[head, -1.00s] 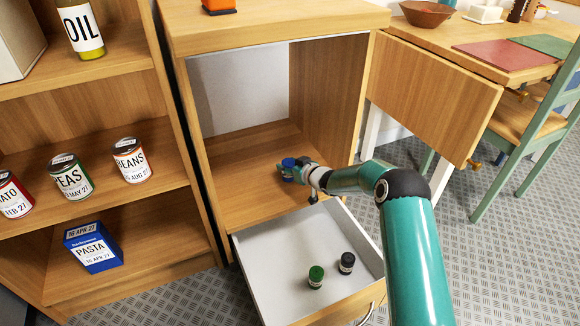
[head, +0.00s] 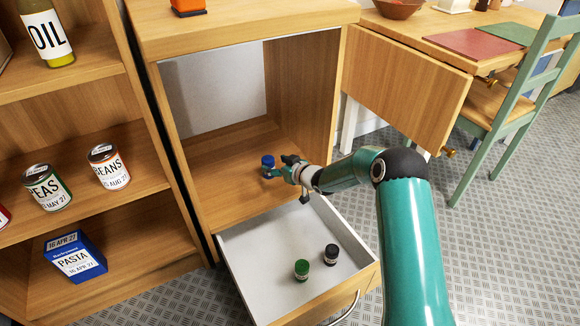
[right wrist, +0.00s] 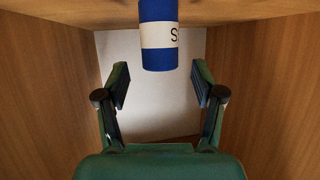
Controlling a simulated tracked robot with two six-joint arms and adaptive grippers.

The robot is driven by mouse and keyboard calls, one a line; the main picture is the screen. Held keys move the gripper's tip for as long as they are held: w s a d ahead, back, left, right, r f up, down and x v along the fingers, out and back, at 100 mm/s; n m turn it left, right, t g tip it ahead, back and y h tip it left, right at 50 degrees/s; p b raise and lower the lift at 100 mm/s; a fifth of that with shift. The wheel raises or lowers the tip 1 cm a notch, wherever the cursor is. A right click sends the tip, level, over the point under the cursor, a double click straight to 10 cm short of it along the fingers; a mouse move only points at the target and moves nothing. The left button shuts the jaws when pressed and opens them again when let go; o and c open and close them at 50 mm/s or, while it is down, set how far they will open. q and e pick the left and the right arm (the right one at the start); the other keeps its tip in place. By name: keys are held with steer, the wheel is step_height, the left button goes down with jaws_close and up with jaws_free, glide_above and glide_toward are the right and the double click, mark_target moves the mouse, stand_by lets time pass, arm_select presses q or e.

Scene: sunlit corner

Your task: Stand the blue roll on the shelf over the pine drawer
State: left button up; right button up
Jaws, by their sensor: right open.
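The blue roll (head: 267,161) stands upright on the shelf (head: 225,158) over the pulled-out pine drawer (head: 320,301). In the right wrist view the roll (right wrist: 158,58), blue with a white lettered label, shows upside down at the top, with the shelf board above it. My right gripper (head: 280,167) is open just to the right of the roll. Its two fingers (right wrist: 160,76) are spread, with nothing gripped between them. The roll's lower part is partly hidden behind a finger in the head view. My left gripper is not in view.
The drawer holds a green-topped jar (head: 301,269) and a black-topped jar (head: 331,252). Cabinet walls flank the shelf. A bookcase with cans and a pasta box (head: 76,255) stands left. A folding table (head: 405,80) and green chair (head: 510,110) stand right.

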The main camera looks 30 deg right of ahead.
steer(key=a+p+v, duration=0.1)
steer(key=v, duration=0.6)
steer(key=shift+s+d, duration=0.15)
steer(key=shift+d, duration=0.35)
steer(key=shift+p, duration=0.3)
